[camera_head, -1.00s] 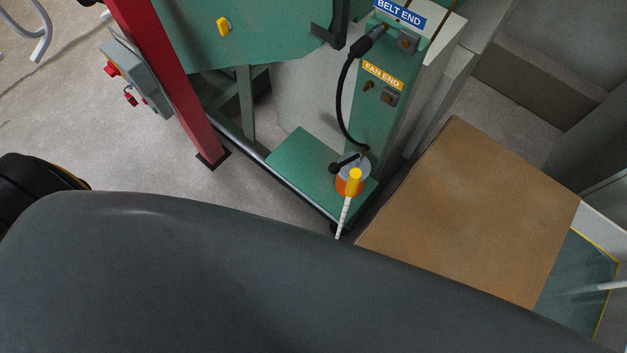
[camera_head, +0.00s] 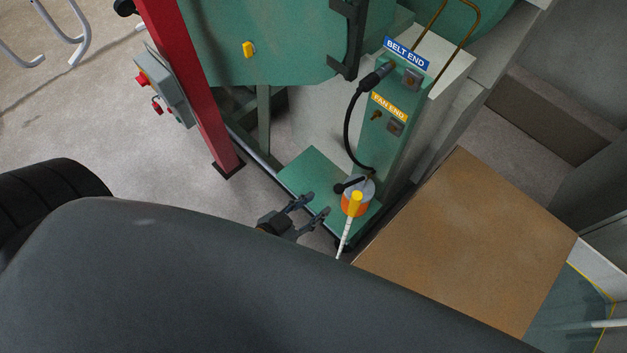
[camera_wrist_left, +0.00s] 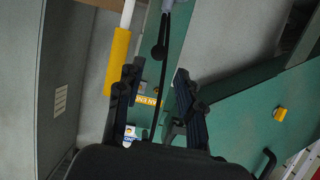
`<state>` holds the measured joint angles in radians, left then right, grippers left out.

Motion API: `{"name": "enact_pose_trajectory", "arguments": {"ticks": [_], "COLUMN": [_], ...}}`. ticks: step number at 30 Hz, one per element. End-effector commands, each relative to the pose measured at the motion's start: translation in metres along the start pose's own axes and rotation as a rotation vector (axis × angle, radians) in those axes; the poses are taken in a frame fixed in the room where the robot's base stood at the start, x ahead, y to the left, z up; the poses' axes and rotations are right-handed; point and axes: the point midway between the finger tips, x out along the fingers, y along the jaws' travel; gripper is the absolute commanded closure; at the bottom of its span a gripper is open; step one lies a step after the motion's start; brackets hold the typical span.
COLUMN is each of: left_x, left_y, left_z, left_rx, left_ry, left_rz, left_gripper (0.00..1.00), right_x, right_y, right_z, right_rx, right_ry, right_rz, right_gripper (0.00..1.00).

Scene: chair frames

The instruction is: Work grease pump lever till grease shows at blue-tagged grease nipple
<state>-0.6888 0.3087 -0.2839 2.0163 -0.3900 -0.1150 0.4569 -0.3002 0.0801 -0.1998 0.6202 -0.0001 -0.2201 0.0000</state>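The grease pump (camera_head: 352,208), orange with a grey top, stands on a green base plate. Its white lever (camera_head: 346,235) has a yellow grip (camera_head: 355,203); both also show at the left in the left wrist view (camera_wrist_left: 118,60). A black hose (camera_head: 348,125) runs from the pump to a coupler (camera_head: 375,79) below the blue BELT END tag (camera_head: 407,53). The coupler hides the nipple there, and I see no clear grease. My left gripper (camera_head: 317,204) is open and empty, just left of the pump and apart from the lever. Its spread fingers show in the wrist view (camera_wrist_left: 156,78). My right gripper is out of view.
A yellow FAN END tag (camera_head: 389,106) with a bare brass nipple (camera_head: 376,116) sits below the blue one. A red post (camera_head: 190,85) and a grey switch box (camera_head: 165,88) stand left. A brown board (camera_head: 465,245) lies right of the pump.

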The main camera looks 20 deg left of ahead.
Motion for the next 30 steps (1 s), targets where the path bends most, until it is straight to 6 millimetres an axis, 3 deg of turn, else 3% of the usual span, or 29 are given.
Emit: {"name": "enact_pose_trajectory", "arguments": {"ticks": [8, 20, 21, 25, 30], "left_x": [0.02, 0.08, 0.082, 0.079, 0.079], "left_y": [0.001, 0.001, 0.001, 0.001, 0.001], "left_z": [-0.002, -0.002, -0.003, -0.004, -0.004], "left_rx": [0.001, 0.002, 0.001, 0.0, 0.0], "left_ry": [0.01, 0.01, 0.008, 0.005, 0.006], "left_rz": [0.003, 0.002, 0.002, 0.002, 0.002], "left_gripper": [0.63, 0.63, 0.65, 0.92, 0.95], "right_x": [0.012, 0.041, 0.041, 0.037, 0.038], "right_y": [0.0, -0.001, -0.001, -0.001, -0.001], "right_z": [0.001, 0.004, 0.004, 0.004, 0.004], "right_rx": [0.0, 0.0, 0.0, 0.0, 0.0], "right_ry": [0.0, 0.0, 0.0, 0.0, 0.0], "right_rz": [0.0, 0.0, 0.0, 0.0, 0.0], "right_gripper": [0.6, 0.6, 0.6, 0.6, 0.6]}}
